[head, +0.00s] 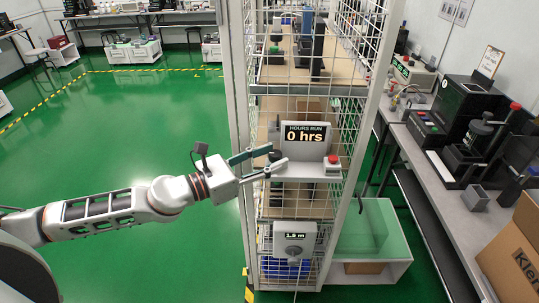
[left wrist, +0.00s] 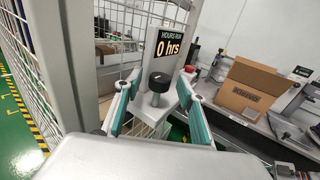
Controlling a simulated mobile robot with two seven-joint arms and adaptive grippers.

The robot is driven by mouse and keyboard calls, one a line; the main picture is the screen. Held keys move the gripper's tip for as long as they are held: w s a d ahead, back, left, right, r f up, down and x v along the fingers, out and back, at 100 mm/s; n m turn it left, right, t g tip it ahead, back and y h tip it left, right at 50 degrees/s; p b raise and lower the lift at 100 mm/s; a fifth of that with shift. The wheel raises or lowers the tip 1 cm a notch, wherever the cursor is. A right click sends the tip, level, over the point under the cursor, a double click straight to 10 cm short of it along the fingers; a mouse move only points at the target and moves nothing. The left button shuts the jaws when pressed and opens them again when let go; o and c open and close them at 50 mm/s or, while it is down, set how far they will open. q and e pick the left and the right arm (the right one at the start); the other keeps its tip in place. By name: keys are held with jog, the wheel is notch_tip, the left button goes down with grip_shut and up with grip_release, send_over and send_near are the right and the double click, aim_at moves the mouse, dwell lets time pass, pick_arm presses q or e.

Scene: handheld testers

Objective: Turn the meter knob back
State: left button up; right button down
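The meter (head: 305,135) is a grey panel with a dark display reading "HOURS RUN 0 hrs", mounted at the cage shelf. Its black round knob (head: 275,156) sits on a grey shaft at the panel's left side. In the left wrist view, the knob (left wrist: 159,81) shows whole, with a pale mark on it, below the display (left wrist: 171,47). My left gripper (head: 277,160) reaches in from the left with its teal-padded fingers spread on either side of the knob. The wrist view shows gaps between knob and both fingers. My right gripper does not show.
A red button (head: 332,159) stands on the meter's right side. A second device reading "1.5 m" (head: 294,246) hangs below. Wire mesh and a white cage post (head: 238,90) stand close to my left arm. A bench with testers (head: 430,170) runs along the right.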

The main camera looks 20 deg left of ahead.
pick_arm(q)
jog(key=c, duration=1.1)
jog(key=shift+c, duration=0.2)
